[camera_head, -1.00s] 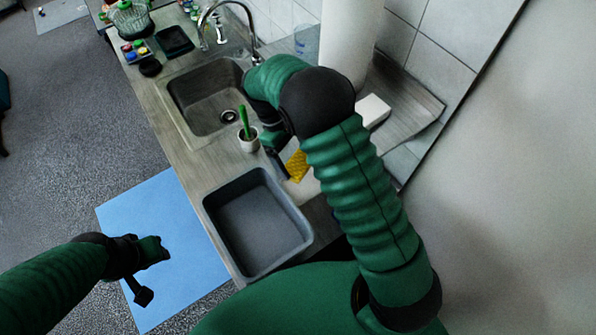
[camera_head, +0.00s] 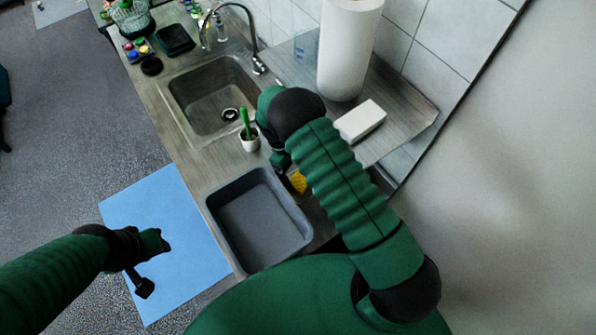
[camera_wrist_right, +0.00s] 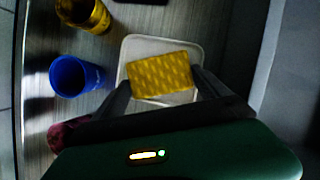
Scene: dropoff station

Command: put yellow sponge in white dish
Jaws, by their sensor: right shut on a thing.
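The yellow sponge (camera_wrist_right: 160,77) is between the fingers of my right gripper (camera_wrist_right: 165,92) in the right wrist view, and the gripper is shut on it. The white dish (camera_wrist_right: 137,47) shows around and behind the sponge there. The sponge lies within the dish's outline; I cannot tell whether it touches the dish. In the head view the sponge (camera_head: 298,181) peeks out beside my right arm, which hides the dish and most of the gripper. My left gripper (camera_head: 155,266) is open and empty above the blue mat.
A blue cup (camera_wrist_right: 74,76) and a yellow glass (camera_wrist_right: 84,14) stand left of the dish in the wrist view. A grey tub (camera_head: 258,222), a small pot with a green brush (camera_head: 249,138) and the sink (camera_head: 208,98) are close by. A paper roll (camera_head: 347,52) stands behind.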

